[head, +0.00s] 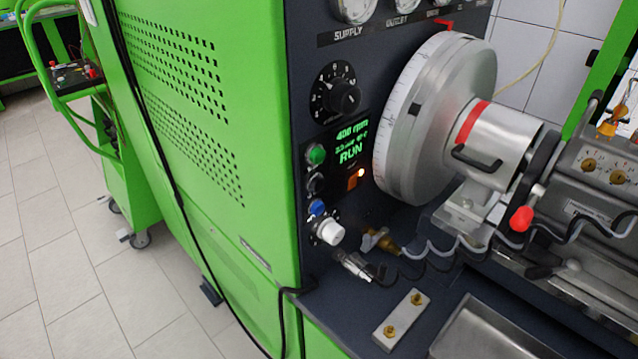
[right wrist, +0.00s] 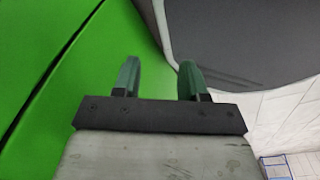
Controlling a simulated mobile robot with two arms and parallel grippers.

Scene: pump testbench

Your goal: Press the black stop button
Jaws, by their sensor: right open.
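The black stop button (head: 315,183) is on the dark control panel (head: 330,130) in the head view. It sits right below the green button (head: 316,154) and above the blue button (head: 317,207). The small display (head: 350,145) beside the buttons reads 400 rpm and RUN. My right gripper (right wrist: 160,78) shows only in the right wrist view. Its two green fingers are apart with nothing between them, in front of a green surface and a dark grey shape. The button does not show in that view. My left gripper is in neither view.
A white knob (head: 330,232) is below the buttons, and a black selector dial (head: 337,92) is above them. A large graduated wheel (head: 440,118) stands close at the right. Hoses and fittings (head: 380,240) are below. Open tiled floor (head: 70,250) lies left of the green cabinet (head: 200,150).

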